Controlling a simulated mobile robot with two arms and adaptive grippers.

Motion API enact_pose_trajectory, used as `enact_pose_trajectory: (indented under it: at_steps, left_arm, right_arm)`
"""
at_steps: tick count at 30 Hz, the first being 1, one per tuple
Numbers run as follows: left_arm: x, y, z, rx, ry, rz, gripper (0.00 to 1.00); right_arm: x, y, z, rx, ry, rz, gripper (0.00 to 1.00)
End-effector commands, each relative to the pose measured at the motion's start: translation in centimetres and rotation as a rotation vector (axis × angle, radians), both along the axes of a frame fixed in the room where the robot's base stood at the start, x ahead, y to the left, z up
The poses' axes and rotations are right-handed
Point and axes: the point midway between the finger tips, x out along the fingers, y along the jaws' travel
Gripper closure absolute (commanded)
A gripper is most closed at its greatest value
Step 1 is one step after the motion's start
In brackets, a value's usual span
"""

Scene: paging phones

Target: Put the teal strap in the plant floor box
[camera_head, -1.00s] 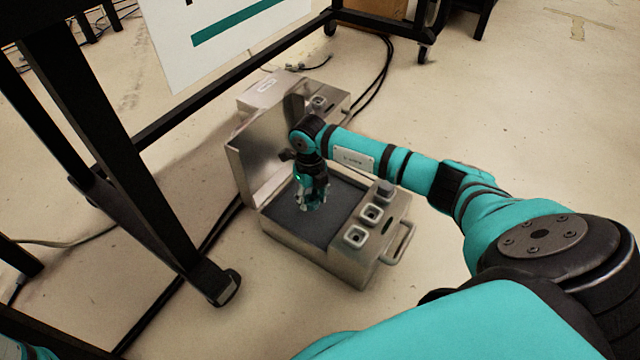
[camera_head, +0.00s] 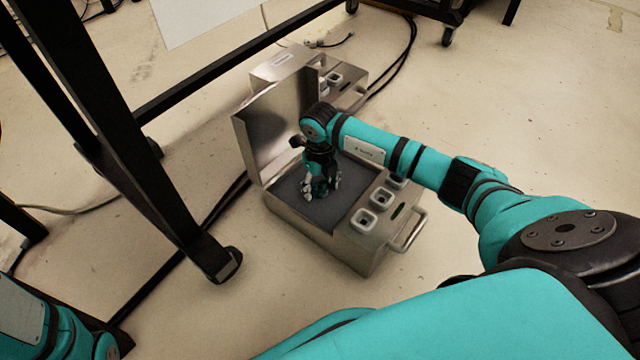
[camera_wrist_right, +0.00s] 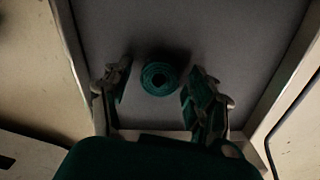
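The teal strap (camera_wrist_right: 160,78) is a round coil in the right wrist view. It lies on the grey floor inside an open metal box (camera_head: 318,245), whose lid stands up on the left. My right gripper (camera_head: 321,190) reaches down into this box. In the right wrist view the right gripper (camera_wrist_right: 158,95) is open, with one finger on each side of the strap and gaps between. In the head view the strap cannot be made out clearly behind the fingers. My left arm (camera_head: 45,320) shows at the lower left; its gripper is out of view.
A second metal case (camera_head: 288,66) stands behind the box. A black frame leg with a foot (camera_head: 220,265) stands to the left. Black cables (camera_head: 392,72) lie on the floor behind. The floor (camera_head: 530,110) to the right is clear.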

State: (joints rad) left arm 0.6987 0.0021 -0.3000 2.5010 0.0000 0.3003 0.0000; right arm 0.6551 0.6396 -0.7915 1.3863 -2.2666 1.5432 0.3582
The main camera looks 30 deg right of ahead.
Motion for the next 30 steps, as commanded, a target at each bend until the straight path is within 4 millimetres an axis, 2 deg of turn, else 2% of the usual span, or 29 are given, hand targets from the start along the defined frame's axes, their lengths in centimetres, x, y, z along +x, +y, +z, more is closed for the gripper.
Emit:
enact_pose_trajectory:
  at_steps: [9,14,20,27,30]
  left_arm:
    - [0.0,0.0,0.1,-0.002,0.000,-0.001,1.00]
    - [0.0,0.0,1.1,-0.002,0.000,-0.001,1.00]
    - [0.0,0.0,3.6,-0.002,0.001,-0.001,1.00]
    - [0.0,0.0,7.0,-0.002,0.000,-0.001,1.00]
    - [-0.1,0.0,7.7,-0.002,-0.004,-0.001,1.00]
  right_arm:
    - [0.0,0.0,0.2,0.000,0.000,0.000,0.38]
    - [0.0,0.0,1.5,-0.001,-0.001,0.001,0.38]
    - [0.0,-0.1,5.1,-0.001,-0.002,0.000,0.38]
    - [0.0,-0.1,10.4,-0.001,-0.002,0.001,0.38]
    - [0.0,-0.1,11.7,-0.001,-0.001,0.000,0.38]
